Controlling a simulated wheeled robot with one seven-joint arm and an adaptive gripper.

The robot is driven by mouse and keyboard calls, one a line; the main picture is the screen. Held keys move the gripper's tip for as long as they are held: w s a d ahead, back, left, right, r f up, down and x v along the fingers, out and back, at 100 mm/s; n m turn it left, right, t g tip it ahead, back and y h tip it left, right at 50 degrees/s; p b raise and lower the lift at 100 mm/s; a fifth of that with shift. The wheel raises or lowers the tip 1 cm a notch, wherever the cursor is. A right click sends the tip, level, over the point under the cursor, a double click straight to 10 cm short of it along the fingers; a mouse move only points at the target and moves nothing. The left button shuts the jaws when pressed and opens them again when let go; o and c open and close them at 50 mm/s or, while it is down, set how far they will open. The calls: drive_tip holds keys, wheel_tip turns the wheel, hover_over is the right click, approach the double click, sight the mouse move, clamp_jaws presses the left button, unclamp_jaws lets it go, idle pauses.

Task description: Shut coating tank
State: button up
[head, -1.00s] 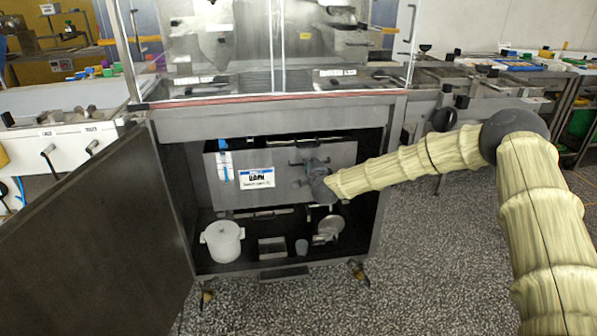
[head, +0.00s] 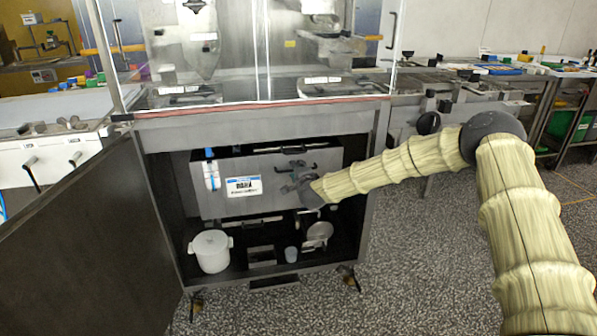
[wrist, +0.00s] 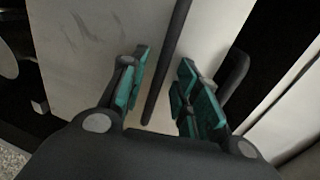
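The coating tank (head: 220,200) is a grey metal box with a white and blue label, inside the open lower cabinet. A dark gap shows above its front in the head view. My gripper (head: 292,180) is at the right part of the tank's front. In the wrist view my gripper (wrist: 163,82) is open, its green-padded fingers apart. A dark bar-like handle (wrist: 165,70) runs between the fingers, in front of the pale panel (wrist: 100,50). I cannot tell whether the fingers touch it.
The cabinet door (head: 90,240) stands wide open at the left. A white lidded pot (head: 211,252), a small cup (head: 291,254) and a round metal part (head: 319,234) sit on the cabinet floor below the tank. Speckled floor (head: 420,270) is clear at the right.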

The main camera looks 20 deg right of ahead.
drive_tip(key=v, duration=1.2)
drive_tip(key=s+a+f+n+g+y, duration=0.1)
drive_tip(key=s+a+f+n+g, duration=0.15)
drive_tip(key=s+a+f, duration=0.35)
drive_tip(key=s+a+f+n+g+y, duration=0.1)
drive_tip(key=s+a+f+n+y, duration=0.2)
drive_tip(key=f, duration=0.5)
drive_tip(key=s+a+f+n+g, duration=0.1)
drive_tip(key=s+f+n+g, duration=0.2)
drive_tip(key=s+f, duration=0.75)
drive_tip(key=s+a+f+n+g, duration=0.1)
drive_tip(key=s+f+n+g, duration=0.2)
drive_tip(key=s+f, duration=0.75)
drive_tip(key=s+d+n+g+h, duration=0.2)
drive_tip(key=s+d+n+g, duration=0.15)
drive_tip(key=s, duration=1.15)
drive_tip(key=s+d+n+g+h, duration=0.1)
drive_tip(key=s+d+n+g, duration=0.3)
drive_tip(key=s, duration=1)
wheel_tip(320, 180, up, 19)
drive_tip(key=d+t+p, duration=0.1)
drive_tip(key=p, duration=1.8)
drive_tip(key=shift+m, duration=0.4)
